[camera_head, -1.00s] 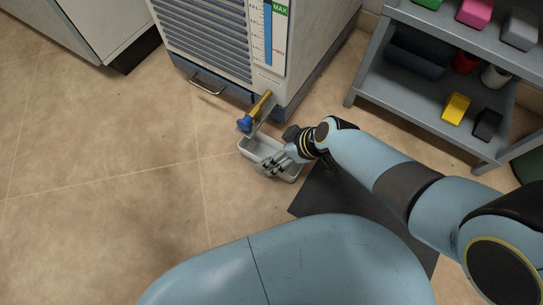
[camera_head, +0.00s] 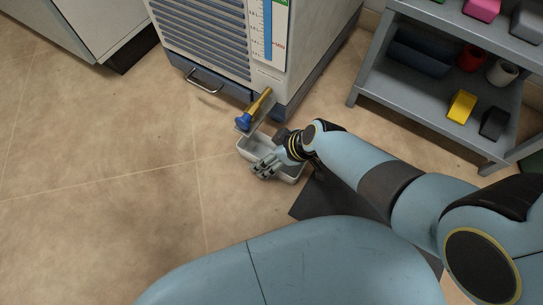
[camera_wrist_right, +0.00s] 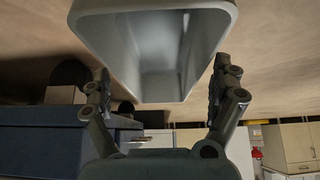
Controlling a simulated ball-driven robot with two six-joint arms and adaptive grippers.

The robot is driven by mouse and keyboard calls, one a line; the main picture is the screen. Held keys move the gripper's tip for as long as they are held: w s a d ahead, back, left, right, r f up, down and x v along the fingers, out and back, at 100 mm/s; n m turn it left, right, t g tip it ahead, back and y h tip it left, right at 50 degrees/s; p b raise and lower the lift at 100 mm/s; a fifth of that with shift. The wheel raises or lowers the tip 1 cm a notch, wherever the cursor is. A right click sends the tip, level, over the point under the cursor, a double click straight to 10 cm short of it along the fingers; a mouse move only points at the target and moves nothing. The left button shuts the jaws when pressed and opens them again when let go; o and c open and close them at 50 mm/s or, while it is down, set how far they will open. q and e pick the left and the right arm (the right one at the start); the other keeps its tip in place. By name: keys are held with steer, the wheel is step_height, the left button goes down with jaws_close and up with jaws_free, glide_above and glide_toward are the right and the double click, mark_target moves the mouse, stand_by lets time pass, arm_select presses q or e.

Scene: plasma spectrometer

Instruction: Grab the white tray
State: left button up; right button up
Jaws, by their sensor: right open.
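The white tray (camera_head: 252,146) lies below the blue-and-brass drain valve at the foot of the machine in the head view. My right gripper (camera_head: 264,168) is over the tray's near side and hides part of it. In the right wrist view the tray (camera_wrist_right: 150,88) fills the upper middle, its hollow inside visible. My right gripper (camera_wrist_right: 160,85) is open there, with one finger on each side of the tray's lower end. I cannot tell whether the fingers touch it. My left gripper is not in view.
The machine (camera_head: 210,45) with the valve (camera_head: 254,110) and a handle (camera_head: 204,82) stands just behind the tray. A grey shelf (camera_head: 415,95) with coloured blocks is at the right. A dark mat (camera_head: 335,196) lies under my right arm. The floor at left is clear.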

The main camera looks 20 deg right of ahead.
steer(key=c, duration=1.7)
